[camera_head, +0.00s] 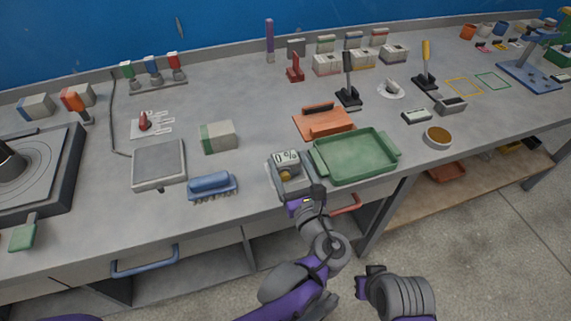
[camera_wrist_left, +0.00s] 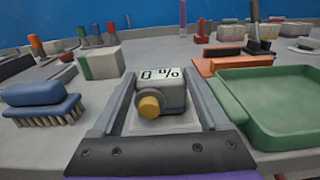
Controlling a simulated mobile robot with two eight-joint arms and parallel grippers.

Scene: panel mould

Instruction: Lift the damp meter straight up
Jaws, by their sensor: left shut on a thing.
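The damp meter (camera_head: 287,158) is a pale grey box with a "0 %" display and a round yellow-brown knob on its front. It is near the front edge of the bench, left of the green tray. My left gripper (camera_head: 290,175) is shut on it, one finger along each side. In the left wrist view the meter (camera_wrist_left: 163,92) sits upright between the fingers (camera_wrist_left: 160,85). A pale patch shows under it; I cannot tell if the meter touches it. My right gripper (camera_head: 364,284) is low, in front of the bench, its jaws unclear.
The green tray (camera_head: 356,156) stands close right of the meter. A blue brush (camera_head: 211,185) lies to the left, with a green-and-white block (camera_head: 219,137) behind it. An orange tray-like piece (camera_head: 323,121) lies behind the green tray. The bench behind the meter is mostly clear.

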